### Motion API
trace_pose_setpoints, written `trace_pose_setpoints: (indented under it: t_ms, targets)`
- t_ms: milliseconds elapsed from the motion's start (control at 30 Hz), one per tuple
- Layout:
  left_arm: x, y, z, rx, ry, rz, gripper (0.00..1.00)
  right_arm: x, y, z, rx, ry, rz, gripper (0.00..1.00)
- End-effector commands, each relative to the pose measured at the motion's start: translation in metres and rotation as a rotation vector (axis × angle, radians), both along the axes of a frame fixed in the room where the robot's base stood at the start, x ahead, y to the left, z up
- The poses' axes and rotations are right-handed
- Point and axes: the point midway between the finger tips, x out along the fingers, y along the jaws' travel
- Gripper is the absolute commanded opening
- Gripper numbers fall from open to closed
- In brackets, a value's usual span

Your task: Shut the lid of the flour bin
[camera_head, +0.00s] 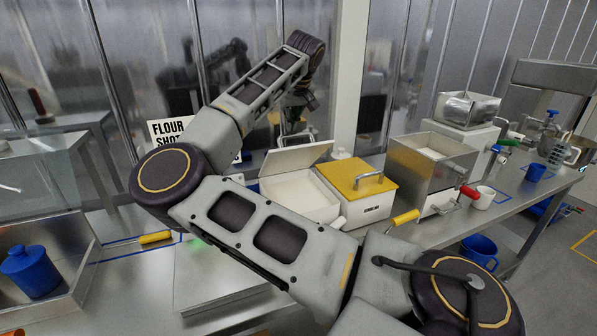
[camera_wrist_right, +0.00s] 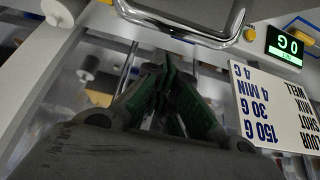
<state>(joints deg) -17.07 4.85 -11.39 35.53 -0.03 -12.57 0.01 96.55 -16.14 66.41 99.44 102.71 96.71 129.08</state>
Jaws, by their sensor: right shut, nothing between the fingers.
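The flour bin (camera_head: 298,196) is a pale box with a white inside, standing mid-counter in the head view. Its lid (camera_head: 293,158) is raised and tilted, so the bin is open. My right arm crosses the head view in front of the bin. My right gripper (camera_head: 297,130) hangs just behind the raised lid, its tips partly hidden; I cannot tell whether it touches the lid. In the right wrist view the right gripper (camera_wrist_right: 168,75) is shut, with green pads together and nothing between them. My left gripper is not in view.
A yellow-lidded box (camera_head: 352,183) stands right of the bin, then a metal machine (camera_head: 430,165) and a white mug (camera_head: 482,198). A flour sign (camera_head: 170,128) stands behind my arm. The wrist view shows a scale display (camera_wrist_right: 286,47) and a printed card (camera_wrist_right: 280,112).

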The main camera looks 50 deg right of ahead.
Motion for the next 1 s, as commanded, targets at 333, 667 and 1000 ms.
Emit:
trace_pose_setpoints:
  t_ms: [333, 667, 1000]
  targets:
    - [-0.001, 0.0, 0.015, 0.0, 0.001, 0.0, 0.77, 0.0, 0.0, 0.024, 0.0, -0.002, 0.0, 0.0]
    - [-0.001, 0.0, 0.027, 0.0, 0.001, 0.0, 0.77, 0.0, 0.0, 0.042, 0.001, -0.002, 0.0, 0.0]
    - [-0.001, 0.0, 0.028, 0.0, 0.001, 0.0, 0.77, 0.0, 0.0, 0.045, 0.0, 0.0, 0.0, 0.0]
